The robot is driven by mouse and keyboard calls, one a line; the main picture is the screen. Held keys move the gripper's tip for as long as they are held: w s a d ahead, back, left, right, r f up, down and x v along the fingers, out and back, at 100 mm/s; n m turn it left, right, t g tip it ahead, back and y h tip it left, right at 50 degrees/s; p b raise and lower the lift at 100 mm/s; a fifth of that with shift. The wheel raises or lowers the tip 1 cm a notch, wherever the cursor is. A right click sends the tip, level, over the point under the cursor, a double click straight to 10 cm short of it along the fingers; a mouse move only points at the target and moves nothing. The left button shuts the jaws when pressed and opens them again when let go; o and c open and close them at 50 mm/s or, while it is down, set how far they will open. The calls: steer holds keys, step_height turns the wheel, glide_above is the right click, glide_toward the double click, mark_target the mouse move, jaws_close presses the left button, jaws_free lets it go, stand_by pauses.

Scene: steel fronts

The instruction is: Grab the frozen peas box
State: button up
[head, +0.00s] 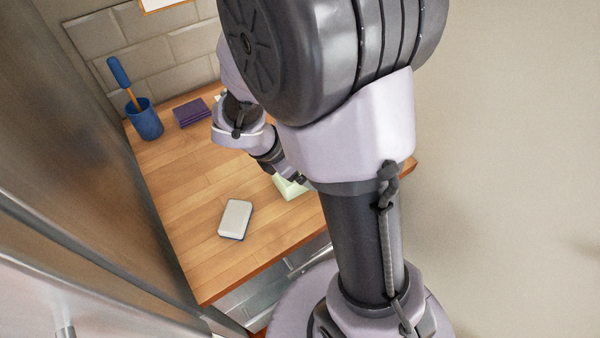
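A pale green box (291,188) lies on the wooden counter near its right end, mostly hidden behind my arm. Its colour would suit a frozen peas box, but no label is readable. My gripper (297,179) is down at this box, at its upper edge in the picture. My arm hides most of the fingers, so I cannot tell whether they are open or shut, or whether they touch the box.
A white block with a dark underside (235,219) lies on the wooden counter (190,190). A dark purple flat item (191,112) and a blue cup (145,120) holding a blue-and-orange-handled tool stand at the back. A steel front (70,130) borders the left; a tiled wall is behind.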

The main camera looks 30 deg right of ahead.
steer(key=shift+f, duration=0.25)
stand_by(0.3)
steer(key=c, duration=1.9)
steer(key=shift+r, duration=0.15)
